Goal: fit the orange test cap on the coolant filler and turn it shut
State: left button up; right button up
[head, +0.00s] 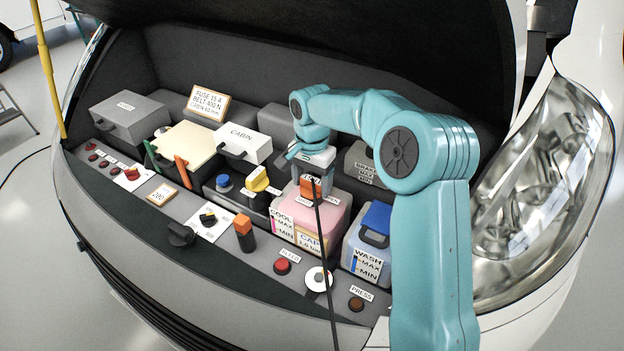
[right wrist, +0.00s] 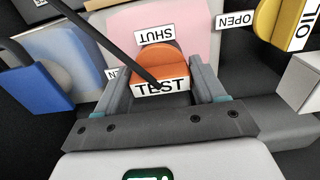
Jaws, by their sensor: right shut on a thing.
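The orange test cap (head: 311,188) has a white TEST label, which shows in the right wrist view (right wrist: 160,62). My right gripper (head: 312,178) has come down over the pink coolant tank (head: 336,205) and is shut on the cap, with one finger on each side (right wrist: 160,88). The cap is at the top of the tank; the filler neck is hidden beneath it, so I cannot tell how far it is seated. SHUT (right wrist: 155,38) and OPEN (right wrist: 236,20) labels lie around it. My left gripper is not in view.
A thin black hose (head: 325,265) runs from the cap toward the front. The blue-capped washer tank (head: 371,237) stands to the right, the yellow oil cap (head: 257,180) to the left. Red bleed button (head: 282,266) and brown press button (head: 356,304) sit on the front ledge.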

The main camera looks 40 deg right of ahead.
jog(key=shift+s+a+f, duration=0.1)
jog(key=shift+f, duration=0.3)
jog(key=o, duration=1.1)
jog(key=shift+r, duration=0.1)
